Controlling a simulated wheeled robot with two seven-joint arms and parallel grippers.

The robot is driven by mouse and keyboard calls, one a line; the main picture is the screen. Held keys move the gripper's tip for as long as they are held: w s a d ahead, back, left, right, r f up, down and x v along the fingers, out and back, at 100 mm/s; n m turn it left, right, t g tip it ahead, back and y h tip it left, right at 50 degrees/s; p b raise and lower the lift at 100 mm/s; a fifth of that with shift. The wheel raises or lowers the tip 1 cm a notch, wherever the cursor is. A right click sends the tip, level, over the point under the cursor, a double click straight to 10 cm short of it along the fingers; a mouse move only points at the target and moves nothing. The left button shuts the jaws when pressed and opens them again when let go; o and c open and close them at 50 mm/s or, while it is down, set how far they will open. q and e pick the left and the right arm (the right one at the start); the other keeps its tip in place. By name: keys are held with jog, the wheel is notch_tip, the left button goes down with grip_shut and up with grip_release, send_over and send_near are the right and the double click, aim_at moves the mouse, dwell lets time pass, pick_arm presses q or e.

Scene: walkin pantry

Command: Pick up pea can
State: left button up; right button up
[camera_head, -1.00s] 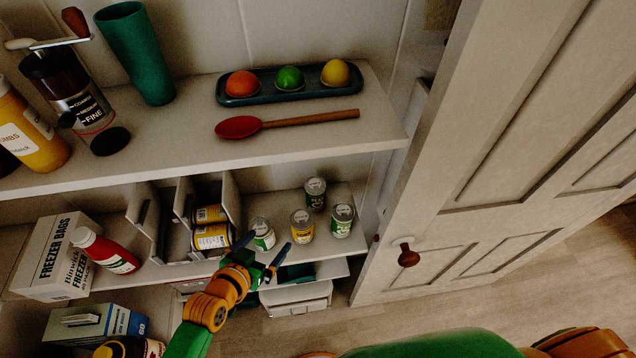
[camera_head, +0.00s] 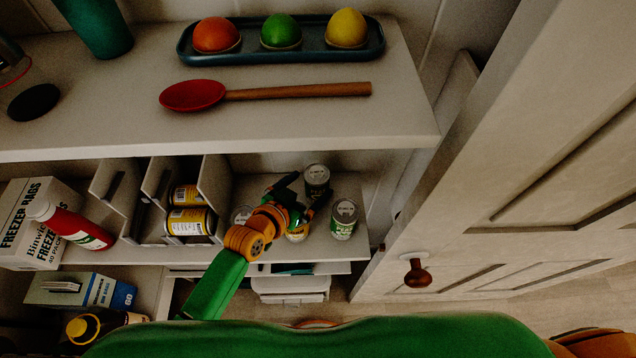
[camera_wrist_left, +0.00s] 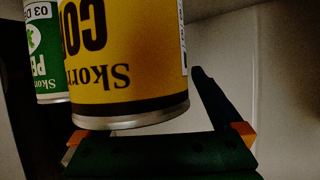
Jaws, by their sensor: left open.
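Small cans stand on the lower shelf in the head view. A yellow can lettered "CO" (camera_wrist_left: 125,55) fills the middle there, close in front of my left gripper. The yellow can (camera_head: 298,236) is mostly hidden by that gripper in the head view. My left gripper (camera_head: 305,190) is open, fingers pointing toward the back. My right gripper is out of view.
Upright dividers with yellow-labelled cans (camera_head: 190,221) are farther left. The upper shelf (camera_head: 300,125) overhangs the cans. A white door (camera_head: 480,235) stands at the right.

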pick_arm(q)
jog(key=shift+x, duration=1.1)
jog(key=shift+r, duration=0.1)
grip_shut()
